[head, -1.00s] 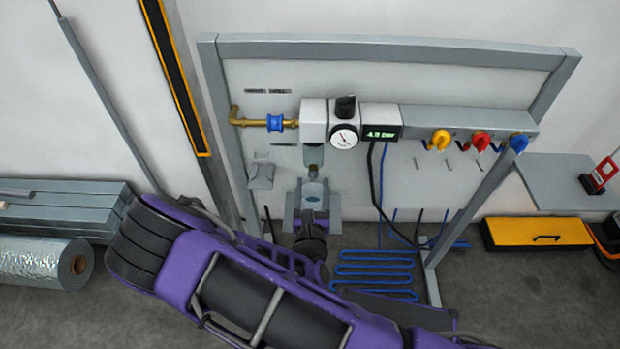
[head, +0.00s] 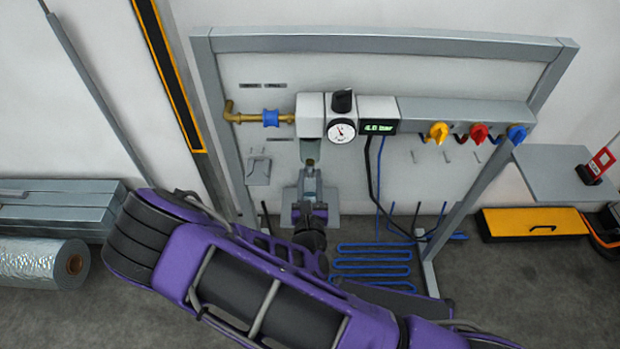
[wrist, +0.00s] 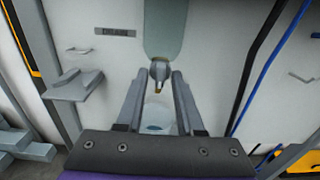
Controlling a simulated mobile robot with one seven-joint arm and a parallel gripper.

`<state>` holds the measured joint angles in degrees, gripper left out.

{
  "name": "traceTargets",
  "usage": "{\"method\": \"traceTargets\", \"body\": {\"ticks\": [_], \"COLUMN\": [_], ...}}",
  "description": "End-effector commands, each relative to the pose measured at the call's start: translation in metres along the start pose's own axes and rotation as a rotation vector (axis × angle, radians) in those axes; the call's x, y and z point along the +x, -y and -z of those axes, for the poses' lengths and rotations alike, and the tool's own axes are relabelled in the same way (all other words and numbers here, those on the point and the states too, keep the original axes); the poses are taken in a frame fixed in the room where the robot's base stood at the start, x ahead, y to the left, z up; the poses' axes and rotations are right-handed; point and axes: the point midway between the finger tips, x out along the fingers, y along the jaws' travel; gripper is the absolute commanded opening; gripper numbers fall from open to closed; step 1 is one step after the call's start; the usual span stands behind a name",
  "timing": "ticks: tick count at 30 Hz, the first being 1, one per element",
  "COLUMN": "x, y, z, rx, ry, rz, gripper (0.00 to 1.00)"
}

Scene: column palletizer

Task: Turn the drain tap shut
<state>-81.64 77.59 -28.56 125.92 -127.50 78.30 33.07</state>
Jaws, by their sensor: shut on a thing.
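The drain tap (wrist: 159,71) is a small dark knob with a brass tip. It hangs under the grey-green bowl (wrist: 166,30) of the white pressure unit, and shows as a brass spot (head: 310,162) in the head view. My gripper (wrist: 161,77) is at the tap from below, with one grey finger on each side, shut on it. In the head view my gripper (head: 309,175) is under the unit, and my arm hides part of what is below it. The tap's exact turn angle cannot be made out.
A pale container (wrist: 157,112) shows between and below my fingers. A black cable (wrist: 262,45) and blue hoses hang at right. The gauge (head: 341,131) sits just above.

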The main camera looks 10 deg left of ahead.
Motion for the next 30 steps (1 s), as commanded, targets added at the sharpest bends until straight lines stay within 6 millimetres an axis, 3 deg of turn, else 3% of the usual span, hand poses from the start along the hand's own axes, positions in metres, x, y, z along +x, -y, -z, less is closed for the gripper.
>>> {"method": "traceTargets", "body": {"ticks": [19, 20, 24, 30], "x": [0.0001, 0.0001, 0.0001, 0.0000], "y": [0.0010, 0.0010, 0.0009, 0.0008], "z": [0.0000, 0.0000, 0.0000, 0.0000], "rx": [-0.132, -0.132, -0.131, -0.131], "ry": [0.000, 0.000, 0.000, 0.000], "rz": [0.001, 0.001, 0.001, 0.001], "gripper": [0.00, 0.40, 0.65, 0.66]}}
